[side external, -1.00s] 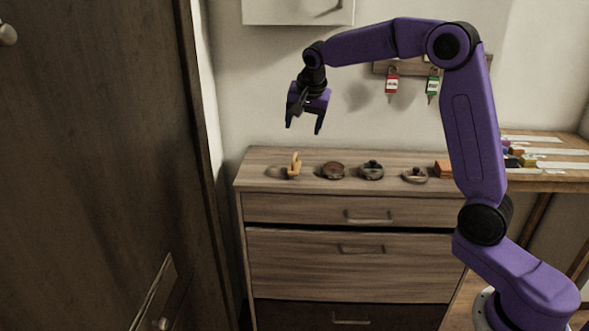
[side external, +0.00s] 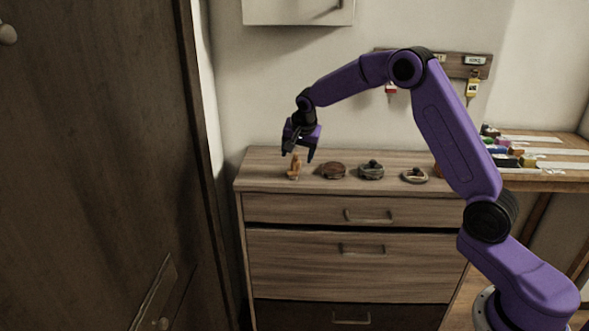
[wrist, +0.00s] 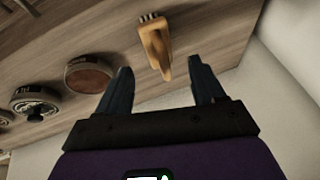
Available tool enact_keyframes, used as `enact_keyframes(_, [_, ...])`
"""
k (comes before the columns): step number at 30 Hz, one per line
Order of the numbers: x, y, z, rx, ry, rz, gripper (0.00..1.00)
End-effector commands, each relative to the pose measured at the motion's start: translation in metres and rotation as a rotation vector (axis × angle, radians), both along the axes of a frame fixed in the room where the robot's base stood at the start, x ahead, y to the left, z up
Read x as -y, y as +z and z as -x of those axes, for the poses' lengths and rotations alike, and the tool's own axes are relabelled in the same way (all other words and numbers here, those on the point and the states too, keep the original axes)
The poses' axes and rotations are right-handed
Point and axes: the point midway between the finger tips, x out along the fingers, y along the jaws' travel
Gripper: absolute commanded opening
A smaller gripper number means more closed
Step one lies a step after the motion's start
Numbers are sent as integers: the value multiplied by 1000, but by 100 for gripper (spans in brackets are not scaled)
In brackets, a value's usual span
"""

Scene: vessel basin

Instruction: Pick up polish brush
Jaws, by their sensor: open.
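The polish brush (side external: 294,167), an orange-tan wooden brush, stands at the left end of the dresser top in the side external view. In the wrist view the brush (wrist: 156,46) shows its tan body and a dark bristled end, ahead of the gap between the fingers. My gripper (side external: 299,156) is open, pointing down just above the brush. Its two dark fingers (wrist: 162,82) are spread and empty in the wrist view. I cannot tell whether the fingers overlap the brush in height.
A round reddish-brown tin (side external: 332,171), a grey tin (side external: 371,170) and another round tin (side external: 414,175) stand in a row right of the brush on the dresser (side external: 270,182). The wall is behind. A table (side external: 545,179) with small coloured items is at the right.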

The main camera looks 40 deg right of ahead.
Motion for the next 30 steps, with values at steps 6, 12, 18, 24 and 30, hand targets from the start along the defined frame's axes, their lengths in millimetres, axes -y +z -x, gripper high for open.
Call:
enact_keyframes(6, [6,-28,-10,-4,0,0,68])
enact_keyframes(12, [9,-43,-17,-2,-1,0,68])
enact_keyframes(18, [9,-44,-18,0,0,0,68])
enact_keyframes(24, [9,-44,-18,-1,0,0,26])
enact_keyframes(30, [9,-44,-18,-1,0,0,7])
